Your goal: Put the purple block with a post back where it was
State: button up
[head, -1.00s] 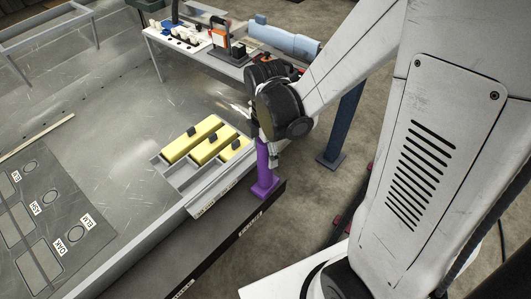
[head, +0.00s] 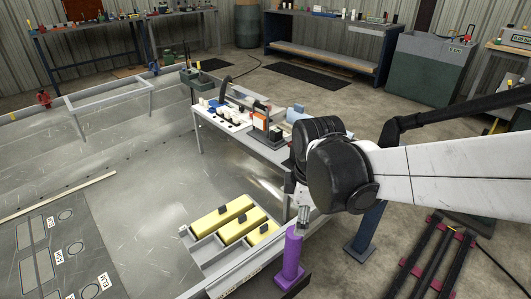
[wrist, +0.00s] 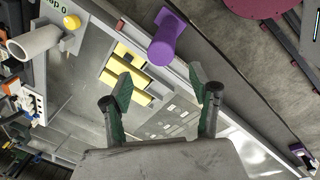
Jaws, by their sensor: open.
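The purple block with a post (head: 291,262) stands upright on a dark ledge at the right edge of the metal table, beside the grey tray. Its lower part is near the bottom of the head view. My gripper (head: 303,214) is close to the top of the post in the head view. In the wrist view the fingers of my gripper (wrist: 162,84) are spread apart with nothing between them. The purple post (wrist: 164,46) lies beyond the fingertips there, toward the top of the picture, with its round end facing me.
The grey tray (head: 192,246) holds yellow blocks (head: 222,217) with dark grips, and part of it is empty. A side table (head: 211,126) with tools stands behind. A blue post (head: 366,232) rises from the floor at right. The metal table's middle is largely clear.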

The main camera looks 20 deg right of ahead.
jog(key=s+r+m+t, duration=0.5)
jog(key=r+m, duration=0.3)
jog(key=m, duration=0.6)
jog(key=shift+s, duration=0.5)
